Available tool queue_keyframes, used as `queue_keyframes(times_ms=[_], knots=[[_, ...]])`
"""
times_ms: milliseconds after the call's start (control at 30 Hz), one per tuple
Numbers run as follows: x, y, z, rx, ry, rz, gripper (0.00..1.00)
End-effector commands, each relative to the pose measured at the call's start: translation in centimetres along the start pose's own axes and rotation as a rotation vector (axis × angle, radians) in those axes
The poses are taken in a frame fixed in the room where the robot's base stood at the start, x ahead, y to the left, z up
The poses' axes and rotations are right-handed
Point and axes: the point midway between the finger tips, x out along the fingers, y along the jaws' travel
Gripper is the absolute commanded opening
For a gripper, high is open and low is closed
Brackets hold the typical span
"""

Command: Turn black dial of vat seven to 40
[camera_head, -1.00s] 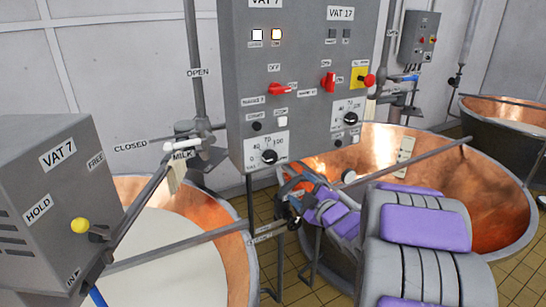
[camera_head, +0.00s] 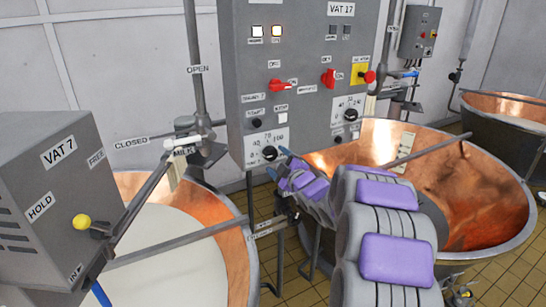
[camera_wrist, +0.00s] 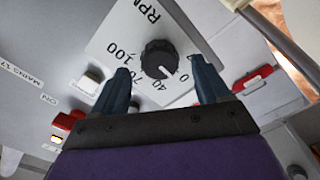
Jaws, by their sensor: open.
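The black dial (camera_head: 269,153) of vat seven sits on a white scale plate (camera_head: 258,147) low on the left half of the grey control panel. In the wrist view the dial (camera_wrist: 158,60) has a small pale mark at its lower right edge, on the side between 0 and 40. My gripper (camera_head: 279,164) is open beside the dial at its lower right in the head view. In the wrist view my gripper's (camera_wrist: 160,66) two blue fingers stand on either side of the dial, with a gap on each side. I cannot tell whether they touch it.
A second black dial (camera_head: 351,115) sits on the VAT 17 half. Red switches (camera_head: 280,86) and a red button on a yellow plate (camera_head: 368,76) are above. The VAT 7 box (camera_head: 50,200) and a milk-filled copper vat (camera_head: 165,262) are at left. Another copper vat (camera_head: 480,210) is at right.

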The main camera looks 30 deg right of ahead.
Motion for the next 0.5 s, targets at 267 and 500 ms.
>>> queue_keyframes(times_ms=[267, 500], knots=[[3.1, -0.1, -0.1, 0.0, 0.001, -0.001, 0.76], [3.7, 0.1, -0.1, -0.001, 0.001, 0.001, 0.76]])
